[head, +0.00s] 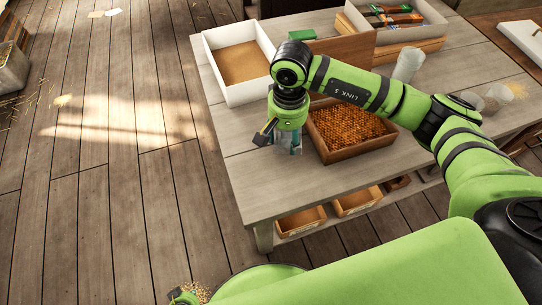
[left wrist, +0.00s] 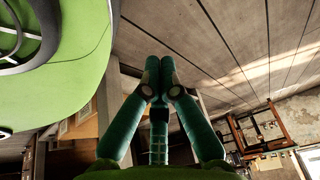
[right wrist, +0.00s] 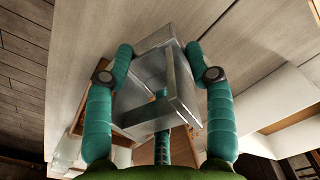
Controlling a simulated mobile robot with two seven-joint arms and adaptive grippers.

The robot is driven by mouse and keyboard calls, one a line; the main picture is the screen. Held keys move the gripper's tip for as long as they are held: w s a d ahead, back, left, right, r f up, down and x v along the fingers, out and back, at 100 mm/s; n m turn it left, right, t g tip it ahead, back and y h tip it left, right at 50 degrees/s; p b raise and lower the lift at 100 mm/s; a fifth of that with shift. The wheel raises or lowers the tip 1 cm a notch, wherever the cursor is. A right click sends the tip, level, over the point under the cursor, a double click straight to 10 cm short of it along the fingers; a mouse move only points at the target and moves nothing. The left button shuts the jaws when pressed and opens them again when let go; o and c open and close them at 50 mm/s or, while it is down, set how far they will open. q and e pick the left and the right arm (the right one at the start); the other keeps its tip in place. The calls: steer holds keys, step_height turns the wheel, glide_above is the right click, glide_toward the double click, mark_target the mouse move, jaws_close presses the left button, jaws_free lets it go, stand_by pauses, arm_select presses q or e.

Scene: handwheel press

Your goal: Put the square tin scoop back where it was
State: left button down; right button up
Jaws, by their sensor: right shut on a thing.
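The square tin scoop (right wrist: 150,105) is a grey metal box shape. It fills the middle of the right wrist view, between the teal fingers of my right gripper (right wrist: 159,52), which are shut on its sides. In the head view my right gripper (head: 287,143) points down over the table's front left part, beside the honeycomb-filled tray. The scoop is mostly hidden there by the gripper, and I cannot tell whether it touches the tabletop. My left gripper (left wrist: 160,64) is shut and empty, its fingertips together, away from the scoop.
The wooden table (head: 262,192) also holds a white box (head: 216,48), a brown tray (head: 352,148) of honeycomb-like pieces, a tool box (head: 437,22) and a clear cup (head: 408,64). Bare boards lie left and in front of the scoop. Drawers (head: 300,221) sit below.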

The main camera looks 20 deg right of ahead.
steer(key=a+f, duration=0.1)
steer(key=a, duration=0.1)
steer(key=s+a+f, duration=0.1)
steer(key=a, duration=0.1)
steer(key=shift+f, duration=0.35)
step_height(320, 180, down, 4)
steer(key=shift+r, duration=0.1)
arm_select(q)
steer(key=shift+s+a, duration=0.1)
steer(key=shift+s, duration=0.75)
steer(key=shift+f, duration=0.1)
arm_select(e)
steer(key=shift+f, duration=0.2)
steer(key=o, duration=1.2)
steer(key=shift+c, duration=0.2)
arm_select(q)
steer(key=shift+w, duration=0.2)
steer(key=shift+r, duration=0.2)
arm_select(e)
steer(key=shift+r, duration=0.1)
